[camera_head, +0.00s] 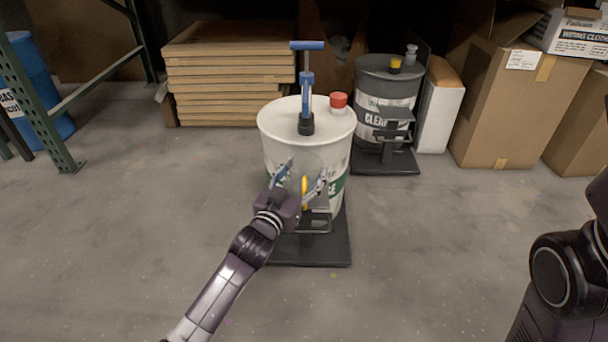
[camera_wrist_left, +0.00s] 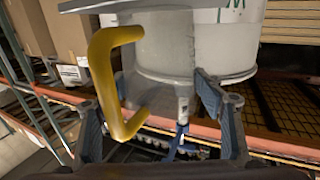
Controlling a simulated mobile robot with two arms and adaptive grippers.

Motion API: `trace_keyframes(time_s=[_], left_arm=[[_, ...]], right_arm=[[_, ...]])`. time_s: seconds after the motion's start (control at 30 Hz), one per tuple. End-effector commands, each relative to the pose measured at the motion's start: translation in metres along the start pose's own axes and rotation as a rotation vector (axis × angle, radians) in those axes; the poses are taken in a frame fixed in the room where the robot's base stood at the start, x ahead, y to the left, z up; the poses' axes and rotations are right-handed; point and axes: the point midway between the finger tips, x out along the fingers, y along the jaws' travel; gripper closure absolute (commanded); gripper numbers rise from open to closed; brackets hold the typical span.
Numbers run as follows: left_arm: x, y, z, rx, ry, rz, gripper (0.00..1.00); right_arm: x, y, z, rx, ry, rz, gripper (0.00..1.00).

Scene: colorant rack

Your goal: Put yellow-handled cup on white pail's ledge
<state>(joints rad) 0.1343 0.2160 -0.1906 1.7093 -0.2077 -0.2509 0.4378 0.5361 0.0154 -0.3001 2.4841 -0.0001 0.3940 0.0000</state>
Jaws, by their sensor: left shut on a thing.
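The yellow-handled cup (camera_head: 309,158) is grey and partly see-through. It is in front of the white pail's upper wall in the head view. My left gripper (camera_head: 306,172) is shut on this cup, with a finger on each side and the yellow handle (camera_head: 304,185) facing my wrist. The left wrist view shows the cup (camera_wrist_left: 165,45) and its handle between the spread fingers. The white pail (camera_head: 280,125) has a dark ledge (camera_head: 316,224) low on its front, below the cup. I cannot tell whether the cup touches the pail. My right gripper is out of view.
A blue-handled pump (camera_head: 307,95) and a red cap (camera_head: 338,101) are on the pail's lid. A dark grey pail (camera_head: 385,85) stands behind to the right. Cardboard boxes (camera_head: 505,105) are farther right. The floor (camera_head: 120,235) is clear at left.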

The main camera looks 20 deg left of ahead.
Motion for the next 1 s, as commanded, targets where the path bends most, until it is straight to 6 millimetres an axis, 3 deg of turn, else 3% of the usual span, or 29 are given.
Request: trace_keyframes(time_s=[0.23,0.27,0.4,0.77,0.87,1.0], left_arm=[[0.0,0.0,0.003,-0.001,0.0,0.0,0.55],[0.0,0.0,0.002,0.0,0.0,0.0,0.34],[0.0,0.0,0.002,0.0,0.0,0.0,0.2],[-0.002,0.0,-0.002,0.0,-0.001,0.0,0.2],[-0.011,0.001,-0.002,-0.001,-0.002,0.001,0.2],[-0.033,0.0,-0.003,-0.002,-0.004,0.0,0.2]], right_arm=[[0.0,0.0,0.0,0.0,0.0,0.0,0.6],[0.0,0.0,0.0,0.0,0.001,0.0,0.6],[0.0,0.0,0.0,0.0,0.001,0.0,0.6],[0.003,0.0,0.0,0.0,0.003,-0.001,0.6],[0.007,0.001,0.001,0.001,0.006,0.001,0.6],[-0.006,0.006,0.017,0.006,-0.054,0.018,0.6]])
